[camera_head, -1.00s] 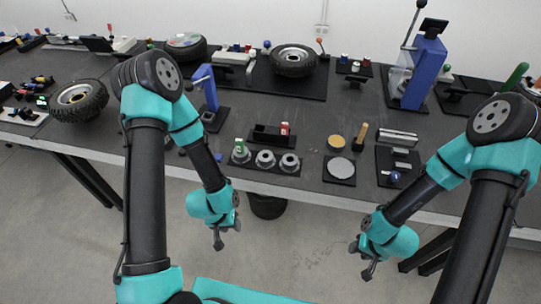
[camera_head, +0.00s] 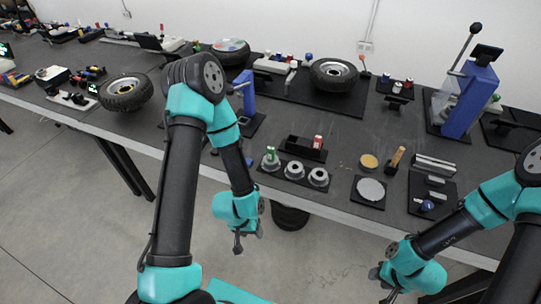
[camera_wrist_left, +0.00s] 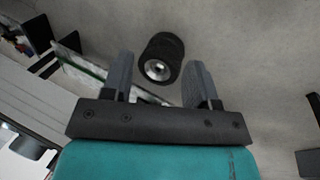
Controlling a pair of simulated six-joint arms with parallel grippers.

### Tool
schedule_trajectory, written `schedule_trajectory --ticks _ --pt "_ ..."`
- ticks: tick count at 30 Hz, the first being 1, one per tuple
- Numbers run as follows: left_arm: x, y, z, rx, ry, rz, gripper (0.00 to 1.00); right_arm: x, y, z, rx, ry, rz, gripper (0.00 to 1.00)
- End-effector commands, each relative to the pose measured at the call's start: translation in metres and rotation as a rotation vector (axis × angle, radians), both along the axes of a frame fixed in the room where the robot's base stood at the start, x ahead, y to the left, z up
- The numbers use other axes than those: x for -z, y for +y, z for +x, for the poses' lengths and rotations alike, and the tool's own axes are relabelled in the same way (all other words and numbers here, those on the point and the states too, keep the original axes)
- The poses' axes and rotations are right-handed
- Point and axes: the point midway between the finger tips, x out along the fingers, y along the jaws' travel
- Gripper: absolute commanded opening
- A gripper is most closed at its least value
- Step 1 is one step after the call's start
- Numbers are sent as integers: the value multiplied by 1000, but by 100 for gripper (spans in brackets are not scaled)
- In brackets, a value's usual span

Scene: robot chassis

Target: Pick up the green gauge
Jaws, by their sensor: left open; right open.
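The green gauge (camera_head: 270,153) is a small green cylinder standing upright in the leftmost of three grey metal rings near the front edge of the table. My left gripper (camera_head: 238,247) hangs in front of the table, below its edge and apart from the gauge. In the left wrist view its two fingers (camera_wrist_left: 160,85) are spread with nothing held between them. My right gripper (camera_head: 385,292) is low at the bottom right, in front of the table, far from the gauge; it looks empty.
A red cylinder (camera_head: 318,142) stands in a black holder behind the rings. Two other rings (camera_head: 295,170) sit right of the gauge. A blue stand (camera_head: 246,95) and wheels (camera_head: 126,92) are further back. A round disc (camera_head: 370,189) lies at right. A dark wheel (camera_wrist_left: 161,60) is below the table.

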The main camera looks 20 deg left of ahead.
Motion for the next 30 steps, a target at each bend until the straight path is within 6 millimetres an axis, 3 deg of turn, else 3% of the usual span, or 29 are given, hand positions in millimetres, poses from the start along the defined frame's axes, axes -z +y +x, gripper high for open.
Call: schedule_trajectory --ticks 3,11,17,24,30 --pt "0 0 0 0 0 0 63 0 0 0 0 0 0 43" --pt "-1 -1 2 11 -2 1 63 0 0 0 0 0 0 43" --pt "-15 -14 25 160 -11 0 63 0 0 0 0 0 0 43" --pt "-62 -50 73 539 -28 -8 63 0 0 0 0 0 0 43" --pt "-105 -76 97 803 -34 -24 63 0 0 0 0 0 0 43"
